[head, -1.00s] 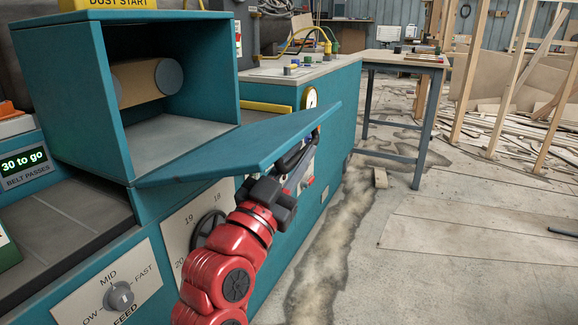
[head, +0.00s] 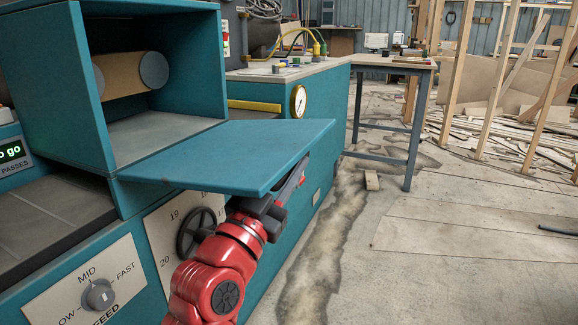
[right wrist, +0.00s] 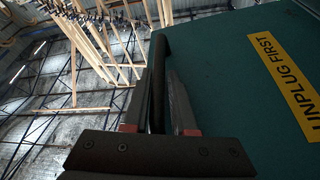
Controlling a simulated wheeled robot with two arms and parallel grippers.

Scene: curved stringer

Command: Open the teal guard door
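The teal guard door (head: 235,155) is swung down from the front of the teal box (head: 85,80) and stands out roughly level, its inner face up. The box's opening is uncovered and shows a tan roller (head: 130,77) inside. My right gripper (head: 278,198) is beneath the door's outer edge, partly hidden by it. In the right wrist view, the fingers of my right gripper (right wrist: 160,105) lie on both sides of the door's black handle (right wrist: 158,60) and look closed on it. The door's outer face (right wrist: 235,85) carries a yellow "UNPLUG FIRST" label (right wrist: 290,65). My left gripper is out of view.
A feed knob (head: 98,295) and a black handwheel (head: 200,232) sit on the machine's front, left of my right arm. A gauge (head: 299,101) is on the teal cabinet behind. A table (head: 405,62) stands farther back. The floor (head: 430,255) at right is mostly clear.

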